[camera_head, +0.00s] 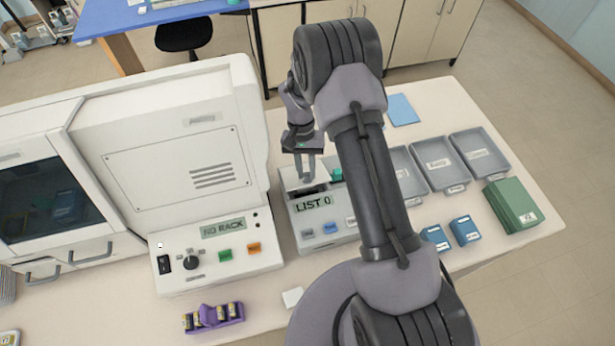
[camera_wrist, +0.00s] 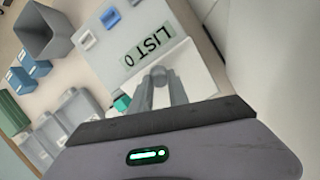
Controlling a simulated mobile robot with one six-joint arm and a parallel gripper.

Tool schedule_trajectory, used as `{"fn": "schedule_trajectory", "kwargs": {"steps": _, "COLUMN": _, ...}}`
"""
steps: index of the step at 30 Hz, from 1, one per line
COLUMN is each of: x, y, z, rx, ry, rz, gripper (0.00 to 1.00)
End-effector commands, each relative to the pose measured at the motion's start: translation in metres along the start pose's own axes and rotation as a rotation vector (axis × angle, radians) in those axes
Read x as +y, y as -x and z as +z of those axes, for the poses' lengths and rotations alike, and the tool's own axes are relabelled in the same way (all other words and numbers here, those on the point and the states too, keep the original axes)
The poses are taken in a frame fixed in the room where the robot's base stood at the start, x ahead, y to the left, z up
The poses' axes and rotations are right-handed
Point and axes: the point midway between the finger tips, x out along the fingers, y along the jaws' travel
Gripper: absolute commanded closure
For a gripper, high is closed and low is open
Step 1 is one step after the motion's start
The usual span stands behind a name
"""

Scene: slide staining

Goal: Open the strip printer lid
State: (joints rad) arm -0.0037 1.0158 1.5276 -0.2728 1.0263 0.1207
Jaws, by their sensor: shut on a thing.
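The strip printer (camera_head: 322,228) is a light grey box on the bench, right of the large white machine, with a display reading "LIST 0". It also shows in the wrist view (camera_wrist: 107,50). My gripper (camera_head: 306,180) points down at the printer's top rear, fingers close together. In the wrist view my fingertips (camera_wrist: 160,76) meet at the pale lid (camera_wrist: 188,62), behind the display, and are shut on it. A dark gap shows below the fingers in the head view. The exact grip point and the lid's angle are hard to tell. A green piece (camera_head: 336,175) sits beside the fingers.
The white machine (camera_head: 180,150), reading "NO RACK", stands close on the left. Grey trays (camera_head: 440,165), a green box (camera_head: 512,205) and blue boxes (camera_head: 464,230) are on the right. A purple rack (camera_head: 213,318) lies at the front. A grey bin (camera_wrist: 47,35) shows in the wrist view.

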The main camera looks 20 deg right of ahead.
Motion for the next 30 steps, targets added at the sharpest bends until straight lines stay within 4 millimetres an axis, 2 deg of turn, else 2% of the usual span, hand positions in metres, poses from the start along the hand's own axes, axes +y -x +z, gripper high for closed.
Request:
{"fn": "schedule_trajectory", "kwargs": {"steps": 15, "x": -0.016, "y": 0.037, "z": -0.038, "rx": 0.014, "ry": 0.003, "rz": -0.005, "gripper": 1.0}}
{"fn": "schedule_trajectory", "kwargs": {"steps": 25, "x": -0.029, "y": 0.048, "z": -0.065, "rx": 0.007, "ry": 0.002, "rz": -0.005, "gripper": 1.0}}
{"fn": "schedule_trajectory", "kwargs": {"steps": 26, "x": -0.029, "y": 0.049, "z": -0.063, "rx": 0.006, "ry": 0.002, "rz": -0.004, "gripper": 0.96}}
{"fn": "schedule_trajectory", "kwargs": {"steps": 30, "x": -0.027, "y": 0.05, "z": -0.063, "rx": 0.005, "ry": 0.002, "rz": -0.003, "gripper": 0.69}}
